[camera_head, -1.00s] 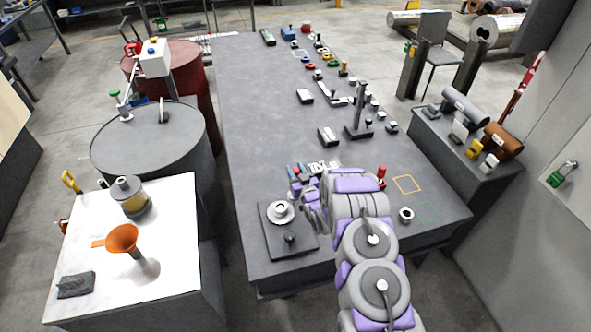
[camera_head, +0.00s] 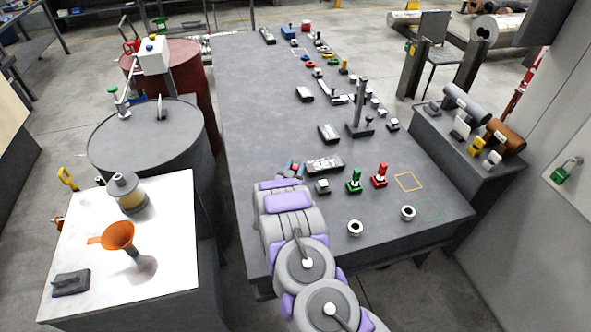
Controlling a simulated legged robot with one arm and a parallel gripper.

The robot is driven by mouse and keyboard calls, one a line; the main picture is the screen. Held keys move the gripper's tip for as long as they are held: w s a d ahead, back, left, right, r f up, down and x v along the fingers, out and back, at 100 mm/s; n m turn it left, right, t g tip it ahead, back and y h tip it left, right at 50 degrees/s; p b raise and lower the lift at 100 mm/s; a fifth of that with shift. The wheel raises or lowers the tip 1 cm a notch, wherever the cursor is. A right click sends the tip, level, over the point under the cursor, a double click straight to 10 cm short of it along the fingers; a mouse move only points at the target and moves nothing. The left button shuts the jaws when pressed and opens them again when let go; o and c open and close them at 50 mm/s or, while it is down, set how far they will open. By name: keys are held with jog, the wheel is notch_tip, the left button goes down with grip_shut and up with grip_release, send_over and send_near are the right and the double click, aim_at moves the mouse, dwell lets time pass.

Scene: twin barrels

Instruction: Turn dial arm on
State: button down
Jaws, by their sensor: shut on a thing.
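My arm reaches over the near left part of the dark grey table (camera_head: 290,90), and its purple and grey links fill that corner. My gripper is hidden behind these links, so its jaws and whatever is between them do not show. The flat dark plate with a round pale dial and a small black knob, seen at this corner earlier, is now covered by my arm. I cannot see the dial arm or which way it points.
A labelled block (camera_head: 324,164) lies beyond.

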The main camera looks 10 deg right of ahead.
dwell(0.4)
jog(key=c, duration=0.8)
grip_release()
jog(key=shift+a, duration=0.15)
jog(key=p+v, duration=0.1)
jog(key=v, duration=1.6)
jog(key=shift+a, duration=0.35)
